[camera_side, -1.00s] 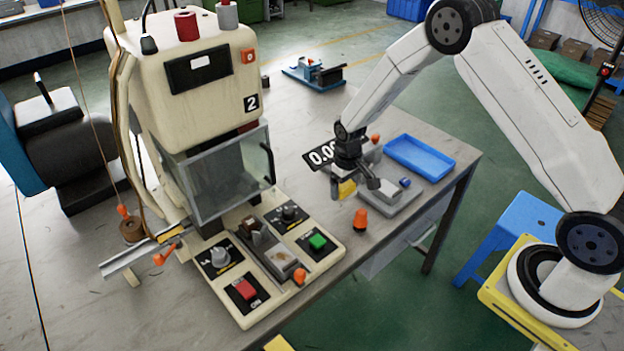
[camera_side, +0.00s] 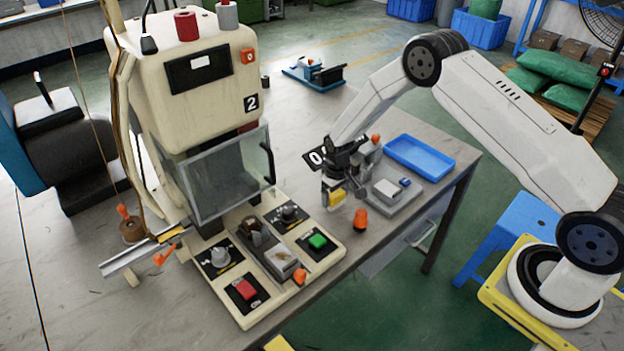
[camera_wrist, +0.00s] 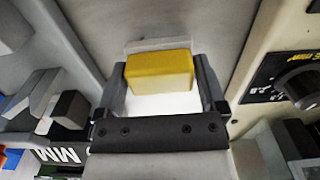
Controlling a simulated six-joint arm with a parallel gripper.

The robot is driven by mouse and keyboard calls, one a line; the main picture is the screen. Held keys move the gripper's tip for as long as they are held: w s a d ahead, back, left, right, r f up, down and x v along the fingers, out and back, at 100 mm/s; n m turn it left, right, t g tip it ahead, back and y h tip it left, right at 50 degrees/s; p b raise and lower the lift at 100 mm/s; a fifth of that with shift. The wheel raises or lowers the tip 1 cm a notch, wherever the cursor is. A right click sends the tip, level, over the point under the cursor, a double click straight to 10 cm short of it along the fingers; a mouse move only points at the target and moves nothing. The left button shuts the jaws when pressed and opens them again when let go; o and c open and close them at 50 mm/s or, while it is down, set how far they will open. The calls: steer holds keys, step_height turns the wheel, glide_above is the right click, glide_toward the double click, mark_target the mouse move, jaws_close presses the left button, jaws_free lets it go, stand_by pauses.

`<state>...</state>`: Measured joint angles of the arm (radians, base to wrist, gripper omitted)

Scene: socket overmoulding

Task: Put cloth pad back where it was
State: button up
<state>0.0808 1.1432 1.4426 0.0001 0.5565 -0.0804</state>
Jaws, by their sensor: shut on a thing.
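The cloth pad is most likely the yellow block (camera_side: 337,196) in my gripper (camera_side: 335,190); it has a pale layer along one side. In the wrist view the yellow pad (camera_wrist: 160,70) sits between the two dark fingers of my gripper (camera_wrist: 163,82), which are shut on it. In the side view my gripper hangs low over the grey table, between the machine's control panel and the scale. I cannot tell whether the pad touches the table.
The cream machine (camera_side: 190,90) with a clear guard (camera_side: 225,178) stands left. Its panel has a red button (camera_side: 245,289) and a green button (camera_side: 318,241). An orange-topped object (camera_side: 361,217) stands close by. The scale (camera_side: 390,205) and a blue tray (camera_side: 419,156) are to the right.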

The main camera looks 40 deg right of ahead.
mark_target(335, 193)
steer(key=shift+f, duration=0.7)
steer(key=shift+f, duration=0.15)
steer(key=o, duration=0.8)
steer(key=shift+r, duration=0.2)
step_height(335, 193, up, 10)
steer(key=shift+r, duration=0.95)
steer(key=shift+r, duration=0.1)
